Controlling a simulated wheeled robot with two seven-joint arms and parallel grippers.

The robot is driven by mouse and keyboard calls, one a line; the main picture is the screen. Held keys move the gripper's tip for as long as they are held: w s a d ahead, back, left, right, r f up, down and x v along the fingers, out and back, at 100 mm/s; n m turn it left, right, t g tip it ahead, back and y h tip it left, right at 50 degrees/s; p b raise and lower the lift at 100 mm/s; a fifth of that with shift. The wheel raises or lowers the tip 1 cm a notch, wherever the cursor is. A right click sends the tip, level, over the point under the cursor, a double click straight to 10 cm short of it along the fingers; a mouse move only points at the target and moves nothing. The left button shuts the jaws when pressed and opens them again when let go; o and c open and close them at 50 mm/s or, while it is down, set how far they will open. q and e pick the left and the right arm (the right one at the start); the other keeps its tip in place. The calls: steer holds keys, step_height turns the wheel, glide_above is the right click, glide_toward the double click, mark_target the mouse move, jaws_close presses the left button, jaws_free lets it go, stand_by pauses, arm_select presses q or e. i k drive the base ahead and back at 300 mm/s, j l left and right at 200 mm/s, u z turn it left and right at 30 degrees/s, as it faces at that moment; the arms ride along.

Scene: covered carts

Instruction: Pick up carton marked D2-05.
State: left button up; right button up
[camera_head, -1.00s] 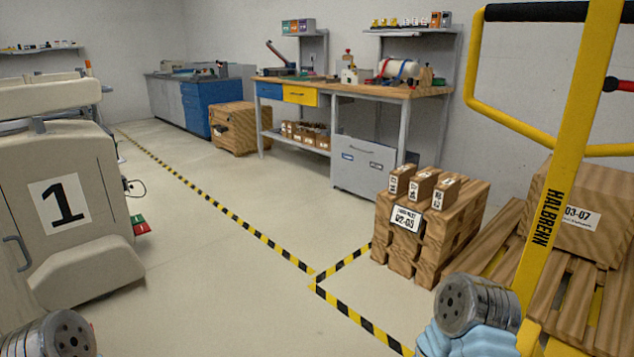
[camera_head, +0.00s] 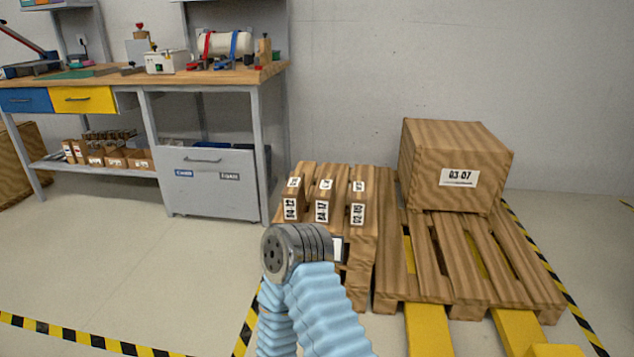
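Three small brown cartons stand in a row on a stack of wooden pallets (camera_head: 359,266). Their white labels are turned sideways and small. The right carton (camera_head: 358,205) has a label that appears to read D2-05 or similar. The middle carton (camera_head: 325,203) and left carton (camera_head: 293,201) have labels that seem to start with D4. My arm with a light blue sleeve and a metal joint rises from the bottom, in front of the stack, and hides its lower front and most of a white sign. Neither gripper's fingers show.
A large carton marked 03-07 (camera_head: 454,168) sits on a wooden pallet (camera_head: 474,258) to the right, over yellow forks (camera_head: 428,331). A workbench (camera_head: 201,82) with a grey cabinet (camera_head: 211,183) stands behind left. Striped floor tape (camera_head: 88,340) runs in front. The floor at left is open.

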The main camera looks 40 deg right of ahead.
mark_target(359, 194)
steer(key=i+l+z, duration=0.2)
steer(key=i, duration=0.25)
steer(key=i+j+z, duration=0.2)
steer(key=i, duration=0.3)
steer(key=i+z, duration=0.2)
steer(key=i, duration=0.25)
steer(key=i+j+z, duration=0.2)
steer(key=i, duration=0.3)
steer(key=i+j+z, duration=0.25)
steer(key=i, duration=0.2)
steer(key=i+z, duration=0.15)
steer(key=z, duration=2.5)
